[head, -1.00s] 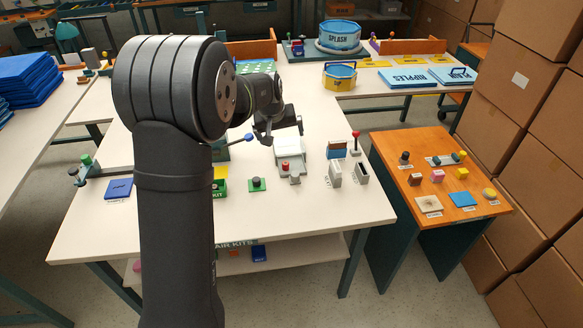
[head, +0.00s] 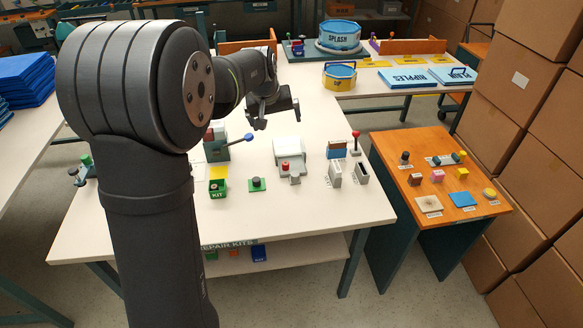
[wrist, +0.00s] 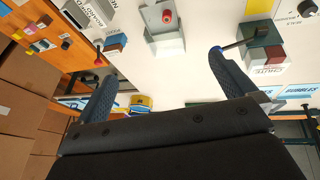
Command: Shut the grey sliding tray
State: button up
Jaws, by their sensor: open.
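A light grey boxy unit, likely the grey sliding tray (head: 290,148), sits on the white table. A red knob (head: 286,167) stands at its near end. In the wrist view the grey tray (wrist: 168,46) shows at the top middle, with the red knob (wrist: 167,16) on it; the top edge cuts the unit off. I cannot tell how far it is slid out. My gripper (head: 275,117) is open and empty, above the table and behind the tray in the head view. Its two fingers (wrist: 160,72) are spread wide in the wrist view, touching nothing.
A blue-tipped lever (head: 248,138) on a green block stands left of the tray. Grey slotted holders (head: 335,174) and a red-topped lever (head: 355,140) are right.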

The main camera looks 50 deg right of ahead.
jog(key=shift+v, duration=1.2)
jog(key=shift+c, duration=0.2)
